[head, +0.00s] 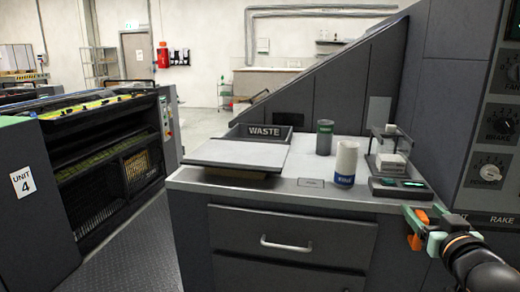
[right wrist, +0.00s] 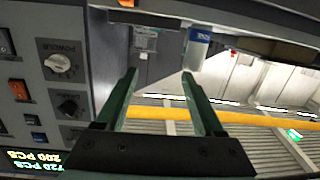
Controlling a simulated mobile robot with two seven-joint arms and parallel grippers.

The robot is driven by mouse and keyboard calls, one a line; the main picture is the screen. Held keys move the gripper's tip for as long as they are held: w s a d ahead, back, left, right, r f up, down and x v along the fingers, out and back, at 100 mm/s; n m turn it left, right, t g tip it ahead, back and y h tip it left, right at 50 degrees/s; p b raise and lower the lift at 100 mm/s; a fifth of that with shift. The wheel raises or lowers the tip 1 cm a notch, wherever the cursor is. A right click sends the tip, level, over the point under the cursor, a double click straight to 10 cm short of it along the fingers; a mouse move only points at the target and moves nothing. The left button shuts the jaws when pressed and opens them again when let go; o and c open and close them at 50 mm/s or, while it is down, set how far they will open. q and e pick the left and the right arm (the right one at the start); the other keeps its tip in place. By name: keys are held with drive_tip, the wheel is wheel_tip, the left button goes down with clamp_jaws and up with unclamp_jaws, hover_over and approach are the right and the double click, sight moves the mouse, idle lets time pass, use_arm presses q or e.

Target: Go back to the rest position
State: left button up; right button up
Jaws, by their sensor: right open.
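My right gripper (head: 413,226) is at the lower right of the head view, beside the front right corner of the grey cabinet (head: 290,238). In the right wrist view its two green fingers (right wrist: 159,76) stand wide apart with nothing between them. My left gripper is in neither view.
On the counter stand a WASTE bin (head: 264,132), a white board (head: 236,153), a dark green can (head: 324,138), a white and blue container (head: 346,162) and a scale (head: 400,187). A knob panel (head: 490,150) rises close at the right. Floor (head: 120,245) is clear at left.

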drive_tip(key=s+a+f+n+g+y, duration=0.15)
drive_tip(key=a+f, duration=0.25)
drive_tip(key=f, duration=0.7)
drive_tip(key=s+a+f+n+g+y, duration=0.1)
drive_tip(key=s+a+f+g+y, duration=0.2)
drive_tip(key=f, duration=0.8)
drive_tip(key=s+a+f+n+g+y, duration=0.1)
drive_tip(key=s+a+f+g, duration=0.1)
drive_tip(key=s+a+f, duration=0.55)
drive_tip(key=s+a+f+n+g, duration=0.1)
drive_tip(key=s+a+f, duration=0.4)
drive_tip(key=s+f, duration=0.55)
use_arm(q)
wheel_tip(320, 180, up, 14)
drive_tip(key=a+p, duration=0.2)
drive_tip(key=p, duration=1.7)
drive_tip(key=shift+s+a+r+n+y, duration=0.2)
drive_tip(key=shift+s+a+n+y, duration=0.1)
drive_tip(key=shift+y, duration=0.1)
use_arm(e)
wheel_tip(320, 180, up, 15)
drive_tip(key=s+d+m, duration=0.1)
drive_tip(key=s+d, duration=0.1)
drive_tip(key=shift+d, duration=0.2)
